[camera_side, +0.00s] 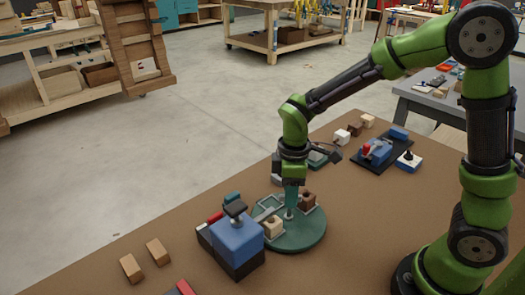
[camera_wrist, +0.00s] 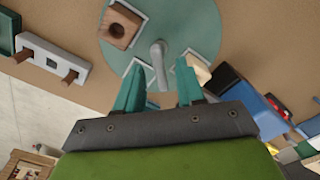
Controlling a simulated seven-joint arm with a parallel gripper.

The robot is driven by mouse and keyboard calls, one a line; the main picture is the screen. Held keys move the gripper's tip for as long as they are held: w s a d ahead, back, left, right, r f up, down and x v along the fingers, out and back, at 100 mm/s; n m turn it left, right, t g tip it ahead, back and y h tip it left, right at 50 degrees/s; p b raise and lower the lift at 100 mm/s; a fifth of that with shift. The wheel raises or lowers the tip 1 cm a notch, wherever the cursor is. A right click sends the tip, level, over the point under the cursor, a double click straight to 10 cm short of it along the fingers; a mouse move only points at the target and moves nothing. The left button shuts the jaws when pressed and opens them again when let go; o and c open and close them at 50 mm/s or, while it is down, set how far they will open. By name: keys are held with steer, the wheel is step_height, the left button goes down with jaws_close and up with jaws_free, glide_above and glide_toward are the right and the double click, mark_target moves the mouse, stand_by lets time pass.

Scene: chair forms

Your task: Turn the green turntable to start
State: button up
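The green turntable (camera_side: 308,237) is a flat disc on the brown tabletop, and it fills the top middle of the wrist view (camera_wrist: 195,28). A grey upright handle (camera_wrist: 158,60) stands on it. A brown block with a round hole (camera_wrist: 120,24) and a pale wood block (camera_side: 272,226) sit on the disc by grey corner frames. My gripper (camera_side: 291,198) points down over the disc, just above the handle. In the wrist view its teal fingers (camera_wrist: 160,72) are apart, with the handle showing in the gap between them. I cannot tell whether they touch it.
A blue box with a black knob (camera_side: 238,238) stands close to the left of the disc. Two loose wood blocks (camera_side: 131,268) lie further left. A blue device on a black plate (camera_side: 376,152) and small blocks (camera_side: 342,136) lie behind right.

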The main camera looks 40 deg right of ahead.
steer(key=shift+f, duration=0.1)
jaws_close()
steer(key=shift+m, duration=9)
